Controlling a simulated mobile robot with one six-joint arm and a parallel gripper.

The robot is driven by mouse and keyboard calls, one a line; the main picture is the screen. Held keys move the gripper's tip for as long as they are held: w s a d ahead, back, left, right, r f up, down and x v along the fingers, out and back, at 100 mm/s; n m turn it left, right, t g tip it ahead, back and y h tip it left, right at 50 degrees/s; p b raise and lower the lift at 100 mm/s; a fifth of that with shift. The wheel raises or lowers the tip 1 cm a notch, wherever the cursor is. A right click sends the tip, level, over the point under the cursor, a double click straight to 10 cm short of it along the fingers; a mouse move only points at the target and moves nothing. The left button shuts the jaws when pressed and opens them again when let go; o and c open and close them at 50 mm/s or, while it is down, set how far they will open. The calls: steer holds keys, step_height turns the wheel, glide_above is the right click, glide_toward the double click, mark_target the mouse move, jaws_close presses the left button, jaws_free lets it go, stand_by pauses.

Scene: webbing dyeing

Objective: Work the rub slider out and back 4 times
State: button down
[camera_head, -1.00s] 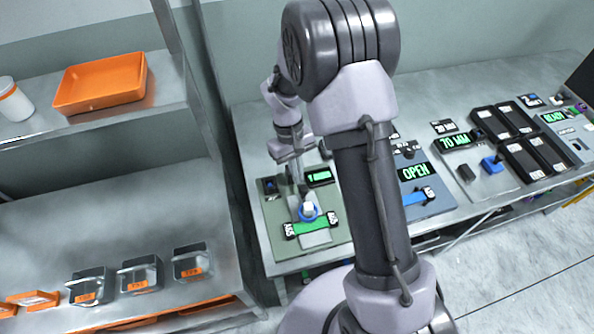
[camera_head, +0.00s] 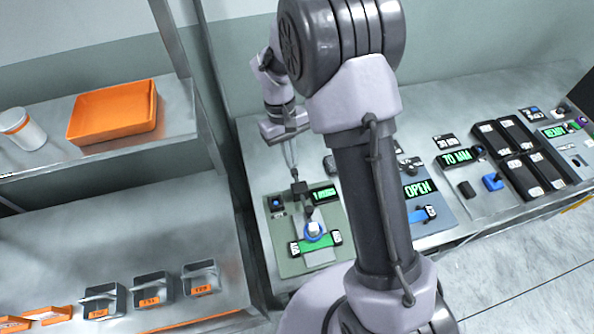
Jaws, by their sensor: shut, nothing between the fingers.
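The rub slider, a white knob in a blue ring (camera_head: 315,230), sits on the green-grey rub station (camera_head: 283,258) on the bench. A green webbing strip (camera_head: 325,241) lies across the station, held by dark clamps at both ends. A small green display (camera_head: 323,194) stands behind the slider; its text is too small to read surely. My gripper (camera_head: 306,205) is shut and empty, pointing down just behind the slider knob. Whether its fingertips touch the knob I cannot tell. My arm hides the bench right of the station.
To the right stand a panel reading OPEN with a blue lever (camera_head: 420,214), a 70 MM panel with a blue knob (camera_head: 492,181), and several black cases (camera_head: 520,165). The left shelf holds an orange tray (camera_head: 112,112), a white jar (camera_head: 20,128) and several grey bins (camera_head: 152,290).

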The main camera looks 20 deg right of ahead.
steer(key=b, duration=0.3)
glide_above(304, 199)
steer(key=w+a, duration=0.2)
step_height(304, 199, down, 9)
steer(key=s, duration=0.2)
steer(key=s+d+f, duration=0.1)
steer(key=s, duration=0.1)
steer(key=shift+s, duration=0.1)
steer(key=shift+s, duration=0.1)
